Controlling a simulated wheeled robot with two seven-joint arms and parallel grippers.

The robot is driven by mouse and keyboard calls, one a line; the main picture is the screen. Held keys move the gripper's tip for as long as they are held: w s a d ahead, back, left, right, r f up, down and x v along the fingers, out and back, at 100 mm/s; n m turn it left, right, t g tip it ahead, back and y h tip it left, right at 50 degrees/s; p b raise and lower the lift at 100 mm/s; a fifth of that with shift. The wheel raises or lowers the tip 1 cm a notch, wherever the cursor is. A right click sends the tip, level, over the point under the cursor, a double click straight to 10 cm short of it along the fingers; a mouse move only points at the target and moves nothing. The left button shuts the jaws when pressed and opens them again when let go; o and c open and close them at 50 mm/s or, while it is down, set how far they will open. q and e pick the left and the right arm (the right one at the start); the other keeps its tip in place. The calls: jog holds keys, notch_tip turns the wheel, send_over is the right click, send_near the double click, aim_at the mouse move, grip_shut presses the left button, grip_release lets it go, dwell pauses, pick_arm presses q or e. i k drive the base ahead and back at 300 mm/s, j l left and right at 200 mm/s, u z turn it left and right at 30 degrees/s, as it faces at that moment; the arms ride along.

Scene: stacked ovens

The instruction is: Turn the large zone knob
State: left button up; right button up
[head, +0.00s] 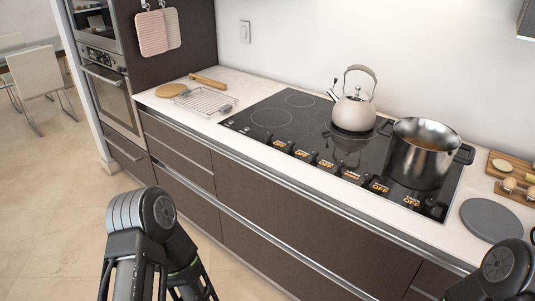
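The black cooktop (262,105) is set in the white counter in the head view. A row of several knobs runs along its front edge, with small orange labels. The labels at the right end, such as the one by the knob (380,187), read OFF; the others are too small to read surely. I cannot tell which knob is the large zone's. A kettle (354,114) stands near the back middle and a steel pot (420,155) at the right. Only dark links of my two arms show at the bottom, apart from the knobs; neither gripper is in view.
A wire rack (204,101) and a round wooden board (171,90) lie left of the cooktop. A grey round plate (490,220) and a wooden board with food (515,190) are at the right. Stacked ovens (109,88) stand at the left.

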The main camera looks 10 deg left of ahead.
aim_at(340, 164)
jog(key=u, duration=0.95)
jog(key=i, duration=0.45)
